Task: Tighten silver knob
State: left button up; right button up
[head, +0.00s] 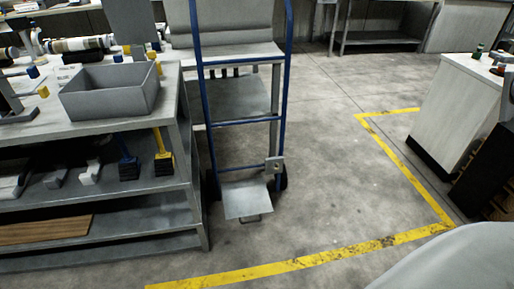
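I cannot pick out a silver knob in the head view. On the left bench a dark and pale banded tube (78,44) lies in a holder, with small yellow and blue parts near it. These parts are too small to tell in detail. Neither of my grippers is in view.
A grey open bin (112,92) sits on the left shelved bench (150,131). A blue hand truck (243,122) stands beside it. A pale cabinet (457,117) stands at right. Yellow floor tape (300,263) crosses open concrete. A pale curved surface fills the bottom right corner.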

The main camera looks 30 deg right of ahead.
aim_at(275, 165)
jog(key=z, duration=0.95)
